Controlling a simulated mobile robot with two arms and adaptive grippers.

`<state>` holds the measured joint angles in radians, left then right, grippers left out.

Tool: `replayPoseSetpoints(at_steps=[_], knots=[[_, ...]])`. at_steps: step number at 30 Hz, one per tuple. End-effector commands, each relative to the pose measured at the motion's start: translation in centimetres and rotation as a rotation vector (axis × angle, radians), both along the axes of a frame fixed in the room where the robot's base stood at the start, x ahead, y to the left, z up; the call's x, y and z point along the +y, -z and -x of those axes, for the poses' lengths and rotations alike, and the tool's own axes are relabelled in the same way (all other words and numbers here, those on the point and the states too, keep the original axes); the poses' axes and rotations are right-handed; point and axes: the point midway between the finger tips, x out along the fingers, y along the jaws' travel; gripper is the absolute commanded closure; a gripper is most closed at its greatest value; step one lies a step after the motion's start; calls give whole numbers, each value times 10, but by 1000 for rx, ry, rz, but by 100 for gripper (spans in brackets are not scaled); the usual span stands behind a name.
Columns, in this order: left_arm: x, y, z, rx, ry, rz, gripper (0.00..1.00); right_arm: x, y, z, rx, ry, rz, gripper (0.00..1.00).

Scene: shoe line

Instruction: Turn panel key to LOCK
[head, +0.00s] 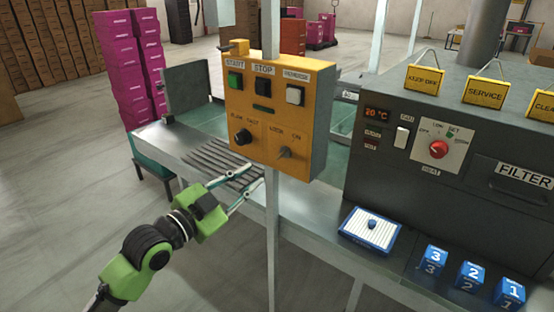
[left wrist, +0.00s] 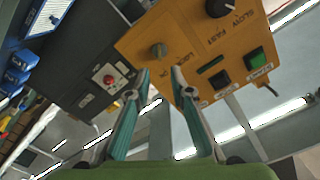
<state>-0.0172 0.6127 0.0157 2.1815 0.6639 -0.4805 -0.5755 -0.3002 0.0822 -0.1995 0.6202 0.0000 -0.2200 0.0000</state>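The yellow control panel (head: 265,112) stands on a post in the middle of the head view. Its grey key switch (head: 285,153) is at the lower right of the face, below the words LOCK and ON. I cannot tell clearly which word the key points to. My left gripper (head: 255,174) is below and left of the key, open and empty. In the left wrist view the panel (left wrist: 185,50) appears turned over, and the key (left wrist: 158,50) lies just beyond the gap between the open fingertips (left wrist: 161,75), apart from them. My right gripper is not in view.
A black SLOW/FAST knob (head: 243,137) sits left of the key. A green START button (head: 235,80), a black STOP button (head: 262,87) and a white button (head: 295,95) are above. The metal post (head: 271,240) stands close to my left gripper. A grey machine (head: 440,130) is at right.

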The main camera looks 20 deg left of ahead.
Motion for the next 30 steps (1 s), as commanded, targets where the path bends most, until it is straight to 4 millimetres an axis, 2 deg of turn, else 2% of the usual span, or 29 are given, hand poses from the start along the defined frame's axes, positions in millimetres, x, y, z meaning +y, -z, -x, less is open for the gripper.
replayPoseSetpoints(at_steps=[9, 15, 21, 30], knots=[[-21, 0, -57, -1, 1, 6, 79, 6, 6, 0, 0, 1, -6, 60], [-32, 1, -87, -1, -1, 3, 79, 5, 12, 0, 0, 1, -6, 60], [-37, 1, -102, 1, -1, 2, 79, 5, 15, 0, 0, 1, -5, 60], [-38, 1, -104, 1, -1, 2, 79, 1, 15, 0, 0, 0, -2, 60]])
